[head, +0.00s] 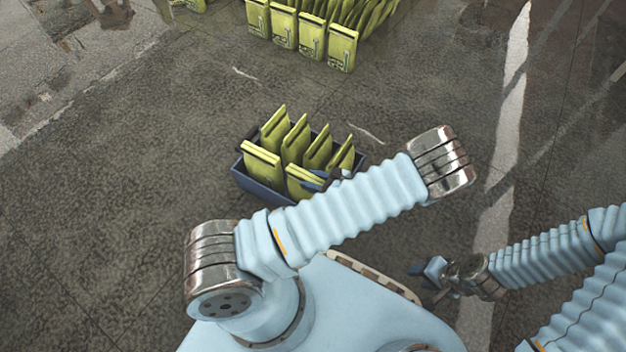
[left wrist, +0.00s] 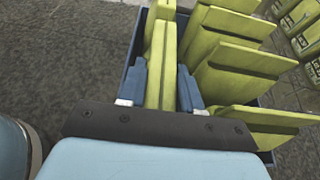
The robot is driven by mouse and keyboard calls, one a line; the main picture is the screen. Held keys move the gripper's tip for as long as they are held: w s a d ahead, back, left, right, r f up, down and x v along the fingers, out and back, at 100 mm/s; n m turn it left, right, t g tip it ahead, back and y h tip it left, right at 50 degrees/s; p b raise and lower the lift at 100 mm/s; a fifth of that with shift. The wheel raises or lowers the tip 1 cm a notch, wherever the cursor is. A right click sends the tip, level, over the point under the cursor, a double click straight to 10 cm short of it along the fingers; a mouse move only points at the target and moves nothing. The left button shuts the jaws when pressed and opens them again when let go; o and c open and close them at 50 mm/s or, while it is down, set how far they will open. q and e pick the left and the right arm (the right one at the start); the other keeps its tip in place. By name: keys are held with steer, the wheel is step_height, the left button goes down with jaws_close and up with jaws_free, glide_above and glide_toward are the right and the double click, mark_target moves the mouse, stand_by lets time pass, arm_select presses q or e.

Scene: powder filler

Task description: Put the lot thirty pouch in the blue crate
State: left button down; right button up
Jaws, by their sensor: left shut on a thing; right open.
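The blue crate (head: 262,192) stands on the floor and holds several upright yellow-green pouches. My left gripper (head: 328,179) is at the crate's near right side, partly hidden by my arm. In the left wrist view, its two blue fingers (left wrist: 162,84) are shut on a yellow-green pouch (left wrist: 161,68). This pouch is upright within the crate walls (left wrist: 131,66), beside a row of other pouches (left wrist: 231,60). I cannot read a lot number on it, nor tell whether its bottom touches the crate floor. My right gripper (head: 431,274) is open and empty, low at the right.
A group of similar yellow-green pouches (head: 312,35) stands on the floor at the top. Another small group (head: 188,4) is cut off at the top left. The floor around the crate is clear, with a white painted line (head: 505,115) at the right.

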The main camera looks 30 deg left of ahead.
arm_select(q)
steer(key=c, duration=0.8)
jaws_free()
steer(key=shift+o, duration=0.2)
steer(key=shift+r, duration=0.1)
steer(key=p+v, duration=0.1)
steer(key=v, duration=1.1)
steer(key=shift+p, duration=0.4)
